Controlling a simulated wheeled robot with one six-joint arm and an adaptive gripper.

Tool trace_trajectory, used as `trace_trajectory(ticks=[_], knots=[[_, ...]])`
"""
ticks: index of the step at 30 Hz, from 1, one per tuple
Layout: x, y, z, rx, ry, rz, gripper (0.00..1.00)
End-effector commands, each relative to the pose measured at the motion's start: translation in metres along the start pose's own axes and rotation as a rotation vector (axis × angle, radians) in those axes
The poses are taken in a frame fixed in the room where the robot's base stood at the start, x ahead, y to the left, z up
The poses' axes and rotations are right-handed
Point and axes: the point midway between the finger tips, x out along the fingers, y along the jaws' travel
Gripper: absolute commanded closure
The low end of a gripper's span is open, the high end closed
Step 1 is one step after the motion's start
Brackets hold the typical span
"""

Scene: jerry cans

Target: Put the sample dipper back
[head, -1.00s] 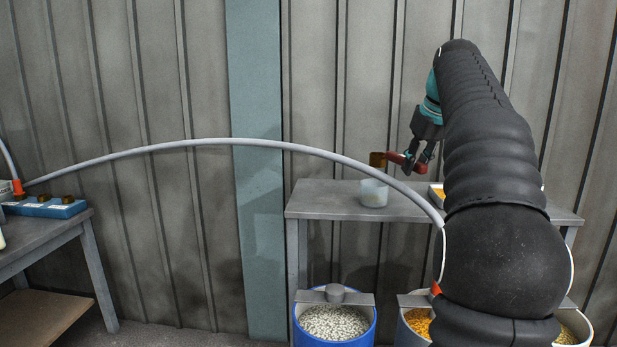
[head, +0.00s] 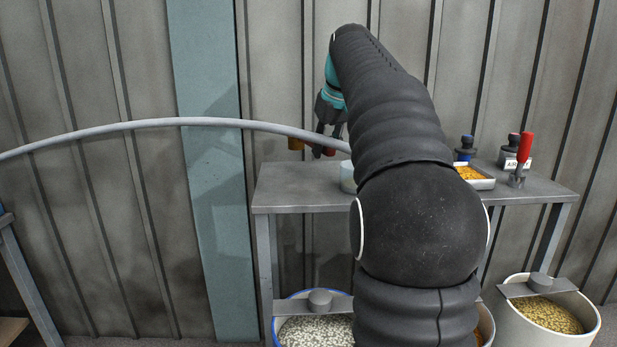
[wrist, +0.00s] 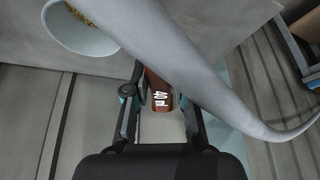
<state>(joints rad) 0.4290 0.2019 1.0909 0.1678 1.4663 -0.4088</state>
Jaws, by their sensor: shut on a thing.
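The sample dipper's brown cup (head: 296,144) shows in the head view at the left of my gripper (head: 324,147), with its red handle between the fingers. My gripper is shut on the handle, above the table and left of the whitish pot (head: 347,178). In the wrist view the brown-red dipper (wrist: 159,98) with a white "40 ml" label lies between my gripper's fingers (wrist: 160,88). The pot (wrist: 78,30), with yellow grain in it, shows at the upper left there. The dipper's cup is hidden behind the grey hose in that view.
The grey hose (head: 235,122) arches across near my gripper. On the table (head: 300,188) stand a grain tray (head: 484,183), dark-capped bottles (head: 465,143) and a red-handled tool (head: 525,148). Grain buckets (head: 545,318) stand below. The table's left end looks clear.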

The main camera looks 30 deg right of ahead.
Motion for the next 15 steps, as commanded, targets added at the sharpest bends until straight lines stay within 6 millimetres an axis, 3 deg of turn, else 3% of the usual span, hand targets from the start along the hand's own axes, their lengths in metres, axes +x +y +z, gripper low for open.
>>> trace_trajectory(ticks=[6, 11, 15], knots=[[0.021, -0.028, -0.003, -0.004, 0.000, -0.001, 1.00], [0.029, -0.033, -0.001, -0.001, 0.000, -0.001, 1.00], [0.047, -0.033, 0.008, -0.002, -0.001, -0.001, 1.00]])
